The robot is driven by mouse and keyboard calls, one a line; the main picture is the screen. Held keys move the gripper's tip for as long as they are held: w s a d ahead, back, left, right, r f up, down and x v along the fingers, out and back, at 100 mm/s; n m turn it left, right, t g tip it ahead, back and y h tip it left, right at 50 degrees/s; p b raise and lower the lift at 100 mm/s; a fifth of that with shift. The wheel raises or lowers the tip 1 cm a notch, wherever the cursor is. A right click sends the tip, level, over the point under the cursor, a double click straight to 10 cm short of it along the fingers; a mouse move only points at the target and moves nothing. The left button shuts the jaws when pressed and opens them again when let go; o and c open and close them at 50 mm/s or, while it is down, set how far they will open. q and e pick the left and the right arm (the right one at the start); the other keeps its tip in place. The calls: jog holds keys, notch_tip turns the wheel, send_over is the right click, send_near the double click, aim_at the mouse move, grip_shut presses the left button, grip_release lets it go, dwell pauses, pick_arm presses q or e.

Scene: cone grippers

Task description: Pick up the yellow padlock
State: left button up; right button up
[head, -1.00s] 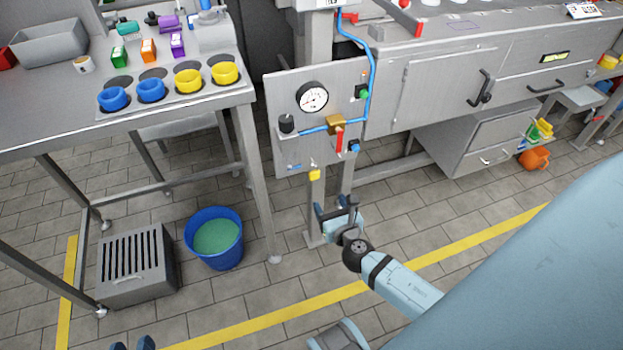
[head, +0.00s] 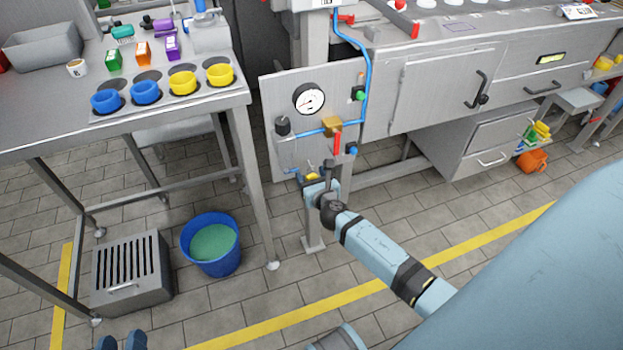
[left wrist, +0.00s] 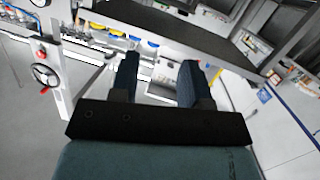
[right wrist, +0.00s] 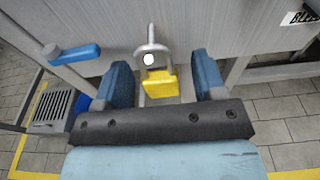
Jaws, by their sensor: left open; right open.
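The yellow padlock (right wrist: 161,84) hangs by its grey shackle at the lower part of a grey panel. In the right wrist view it sits between the two open blue fingers of my right gripper (right wrist: 166,82), with a gap to each finger. In the head view the padlock (head: 312,177) is partly hidden by that right gripper (head: 315,180), which is at the panel's lower edge. My left gripper (head: 122,342) is low at the bottom left of the head view, far from the padlock. In the left wrist view its fingers (left wrist: 160,82) are apart with nothing between them.
The panel (head: 290,155) carries a gauge (head: 309,98), blue pipe and a red lever (head: 337,143) just above the padlock. A blue handle (right wrist: 75,54) is left of my right gripper. A blue bucket (head: 211,262) stands on the floor near the table leg.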

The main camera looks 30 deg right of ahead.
jog(key=shift+w, duration=0.1)
jog(key=c, duration=1)
pick_arm(q)
jog(key=shift+r, duration=0.15)
pick_arm(e)
jog(key=shift+r, duration=0.15)
jog(key=shift+r+p, duration=0.6)
jog(key=shift+s+r, duration=0.15)
jog(key=shift+s, duration=0.05)
pick_arm(q)
jog(key=shift+s+a+f+g+y, duration=0.2)
jog(key=shift+a+f+g, duration=0.1)
jog(key=shift+f, duration=0.35)
jog(key=shift+s+a+f+g+y, duration=0.2)
jog(key=shift+f+g, duration=0.1)
jog(key=shift+f, duration=0.3)
pick_arm(e)
jog(key=shift+f+v, duration=0.45)
jog(key=shift+v, duration=2.45)
jog(key=shift+f+v, duration=0.45)
jog(key=shift+v, duration=2.45)
jog(key=shift+f+v, duration=0.45)
jog(key=shift+v, duration=2.5)
